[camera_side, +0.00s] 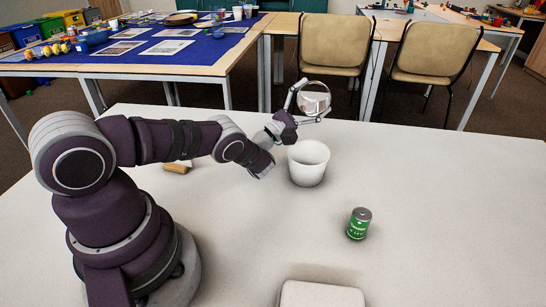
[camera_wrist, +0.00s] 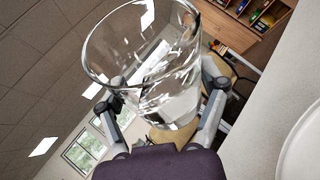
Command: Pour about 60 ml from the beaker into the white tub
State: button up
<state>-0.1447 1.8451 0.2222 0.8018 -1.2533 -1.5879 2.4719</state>
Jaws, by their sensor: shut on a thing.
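My gripper (camera_side: 309,104) is shut on a clear glass beaker (camera_side: 314,97) and holds it in the air above and behind the white tub. The beaker also fills the upper middle of the wrist view (camera_wrist: 140,62), between the two fingers. A pale, clear content seems to lie in its lower part, but I cannot read the level. No stream shows from it. The white tub (camera_side: 308,167) stands upright on the table; its floor is mostly hidden in the side view. Part of its rim shows at the right edge of the wrist view (camera_wrist: 299,147).
A green can (camera_side: 359,226) stands on the white table (camera_side: 440,200), right and in front of the tub. A small tan-sided block (camera_side: 176,169) lies beyond my arm. A white box-like thing (camera_side: 320,294) sits at the front edge. The table's right side is clear.

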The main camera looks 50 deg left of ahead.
aim_at(311, 113)
jog(key=shift+f+m+t, duration=0.15)
jog(key=shift+m+t, duration=0.15)
jog(key=shift+m, duration=0.3)
jog(key=shift+s+d+r+m+h, duration=0.35)
jog(key=shift+r+m+h, duration=0.15)
jog(key=shift+r+h, duration=0.15)
jog(key=shift+s+d+r+m+t+h+p, duration=0.4)
jog(key=shift+s+m+h+p, duration=0.1)
jog(key=shift+p, duration=0.4)
jog(key=shift+d, duration=0.1)
jog(key=shift+s+m+h, duration=0.1)
jog(key=shift+m+h, duration=0.15)
jog(key=shift+m, duration=0.15)
jog(key=shift+s+d+f+m+t+h+p, duration=0.1)
jog(key=shift+m+t+h+p, duration=0.05)
jog(key=shift+m+h+p, duration=0.35)
jog(key=shift+s+d+f+m+t+h+p, duration=0.1)
jog(key=shift+m+t+h+p, duration=0.05)
jog(key=shift+m+h+p, duration=0.3)
